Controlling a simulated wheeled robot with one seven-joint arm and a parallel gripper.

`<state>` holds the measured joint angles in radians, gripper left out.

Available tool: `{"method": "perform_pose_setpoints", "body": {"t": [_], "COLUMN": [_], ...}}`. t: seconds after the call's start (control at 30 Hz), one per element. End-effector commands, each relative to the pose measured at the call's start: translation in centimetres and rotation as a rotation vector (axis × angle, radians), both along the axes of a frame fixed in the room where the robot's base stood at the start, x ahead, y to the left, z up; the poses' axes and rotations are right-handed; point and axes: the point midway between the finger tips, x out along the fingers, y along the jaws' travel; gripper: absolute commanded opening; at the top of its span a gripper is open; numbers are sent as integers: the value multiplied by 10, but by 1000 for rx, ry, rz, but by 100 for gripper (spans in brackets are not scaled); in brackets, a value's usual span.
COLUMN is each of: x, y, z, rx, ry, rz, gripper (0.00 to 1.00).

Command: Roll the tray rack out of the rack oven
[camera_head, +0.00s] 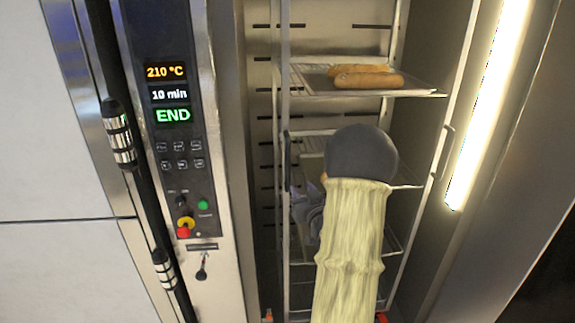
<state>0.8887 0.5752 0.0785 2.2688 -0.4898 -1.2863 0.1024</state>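The tray rack (457,95) stands upright inside the open rack oven (228,130). It is a metal frame with wire trays on several levels. Long brown loaves (366,76) lie on the upper tray (415,91). A handle (443,152) shows on the rack's right upright, and a dark upright bar (287,160) shows at its left one. My arm, in a pale sleeve with a dark round joint, covers the rack's middle. Grey parts that look like my gripper (309,210) show left of the sleeve, near the left upright. Its fingers are mostly hidden, and I cannot tell whether they touch the rack.
The control panel (179,130) on the left reads 210 °C, 10 min and END. A dark vertical bar (143,190) with metal bands stands left of it. A bright light strip (487,105) runs down the right side. Red parts (382,317) show at the rack's foot.

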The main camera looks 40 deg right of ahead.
Motion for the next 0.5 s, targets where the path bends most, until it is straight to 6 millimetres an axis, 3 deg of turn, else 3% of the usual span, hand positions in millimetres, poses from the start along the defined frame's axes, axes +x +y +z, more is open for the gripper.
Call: {"method": "perform_pose_setpoints", "body": {"t": [0.5], "x": [83], "y": [-30], "z": [3], "rx": [0], "ry": [0], "rz": [1], "gripper": [36]}}
